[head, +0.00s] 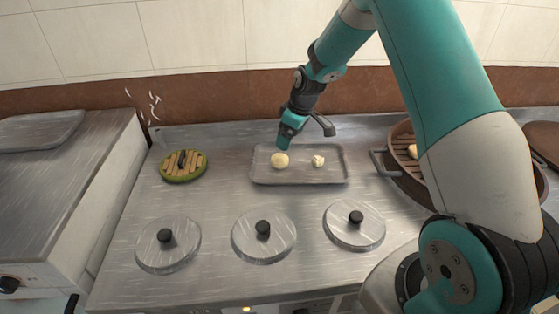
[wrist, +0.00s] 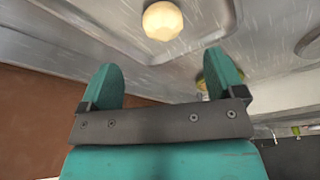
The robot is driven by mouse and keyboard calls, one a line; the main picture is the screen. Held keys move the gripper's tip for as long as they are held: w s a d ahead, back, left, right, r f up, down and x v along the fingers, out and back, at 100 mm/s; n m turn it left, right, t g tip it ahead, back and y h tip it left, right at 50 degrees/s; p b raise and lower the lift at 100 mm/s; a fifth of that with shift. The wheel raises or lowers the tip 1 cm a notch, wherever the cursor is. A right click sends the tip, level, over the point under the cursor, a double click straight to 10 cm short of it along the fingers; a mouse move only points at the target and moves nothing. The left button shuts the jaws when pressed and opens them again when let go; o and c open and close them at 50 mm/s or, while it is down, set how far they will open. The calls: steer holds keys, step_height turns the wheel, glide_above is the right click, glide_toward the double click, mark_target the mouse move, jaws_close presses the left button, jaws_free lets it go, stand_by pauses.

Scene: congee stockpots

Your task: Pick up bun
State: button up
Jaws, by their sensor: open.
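Two pale buns sit on a grey metal tray (head: 300,178) on the counter. The larger, rounder bun (head: 280,160) is at the left of the tray, and a smaller bun (head: 318,161) is to its right. My gripper (head: 283,143) is just above the tray's back left edge, close to the larger bun. In the wrist view my gripper (wrist: 165,85) shows two teal fingers spread apart with nothing between them. A round bun (wrist: 162,20) lies beyond the fingertips, not touching them.
Three lidded pots (head: 263,237) line the counter's front. A round green trivet with wooden slats (head: 184,166) lies left of the tray. A brown steamer basket (head: 408,180) holding a pale bun (head: 413,151) stands right, partly behind my arm.

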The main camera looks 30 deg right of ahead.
mark_target(281, 156)
steer(key=x, duration=0.6)
steer(key=p+x, duration=0.1)
steer(key=x, duration=0.2)
steer(key=shift+w+a+f, duration=0.2)
steer(key=shift+a+f, duration=0.05)
steer(key=shift+a, duration=0.1)
steer(key=shift+c, duration=0.2)
steer(key=c, duration=1)
